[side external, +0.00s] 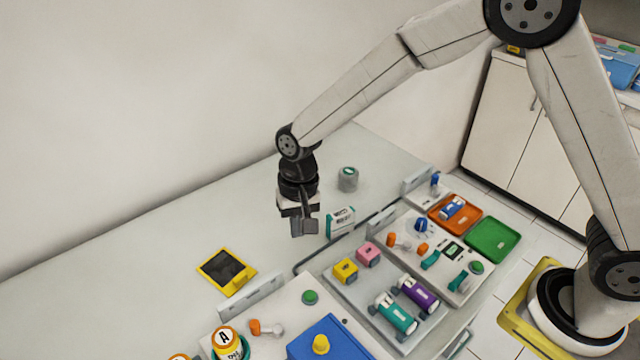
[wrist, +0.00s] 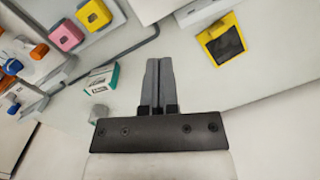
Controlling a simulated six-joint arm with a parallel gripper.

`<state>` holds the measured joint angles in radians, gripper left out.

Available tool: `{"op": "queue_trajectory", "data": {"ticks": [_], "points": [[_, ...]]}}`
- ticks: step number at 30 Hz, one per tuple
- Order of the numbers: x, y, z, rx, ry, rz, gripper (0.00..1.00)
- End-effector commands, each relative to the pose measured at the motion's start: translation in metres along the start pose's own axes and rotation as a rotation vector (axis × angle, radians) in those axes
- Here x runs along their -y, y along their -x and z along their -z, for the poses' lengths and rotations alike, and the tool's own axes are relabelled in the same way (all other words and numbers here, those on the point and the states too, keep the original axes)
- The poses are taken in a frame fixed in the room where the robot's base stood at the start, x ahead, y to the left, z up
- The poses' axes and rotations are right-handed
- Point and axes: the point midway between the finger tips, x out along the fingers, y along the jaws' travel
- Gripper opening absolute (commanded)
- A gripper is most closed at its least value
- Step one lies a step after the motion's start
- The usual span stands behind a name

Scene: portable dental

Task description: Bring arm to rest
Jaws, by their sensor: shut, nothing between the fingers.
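My gripper (side external: 304,226) hangs from my arm above the back part of the grey table (side external: 130,290), pointing down. In the wrist view my gripper (wrist: 158,62) has its two fingers together, with nothing between them. In the side view a white and teal box (side external: 340,222) stands just right of the fingers. The box also shows in the wrist view (wrist: 101,79), left of the fingers and apart from them. My gripper touches no object that I can see.
A grey cylinder with a green top (side external: 348,179) stands behind. A yellow-framed dark pad (side external: 227,271) lies front left. A tray holds yellow (side external: 345,270) and pink (side external: 368,254) blocks and teal and purple cylinders. Orange (side external: 447,215) and green (side external: 492,240) trays lie right. The back-left table is clear.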

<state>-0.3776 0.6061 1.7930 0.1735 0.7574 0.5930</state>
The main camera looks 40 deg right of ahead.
Motion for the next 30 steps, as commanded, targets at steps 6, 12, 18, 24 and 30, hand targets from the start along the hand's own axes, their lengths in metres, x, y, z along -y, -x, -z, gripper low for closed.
{"op": "queue_trajectory", "data": {"ticks": [6, 12, 18, 24, 30], "points": [[-0.066, 0.026, -0.001, -0.088, 0.085, 0.007, 0.0], [-0.123, 0.042, -0.014, -0.165, 0.172, -0.002, 0.0], [-0.175, 0.051, -0.038, -0.235, 0.259, -0.025, 0.0], [-0.208, 0.052, -0.059, -0.283, 0.325, -0.048, 0.0], [-0.218, 0.052, -0.067, -0.298, 0.353, -0.059, 0.0]]}}
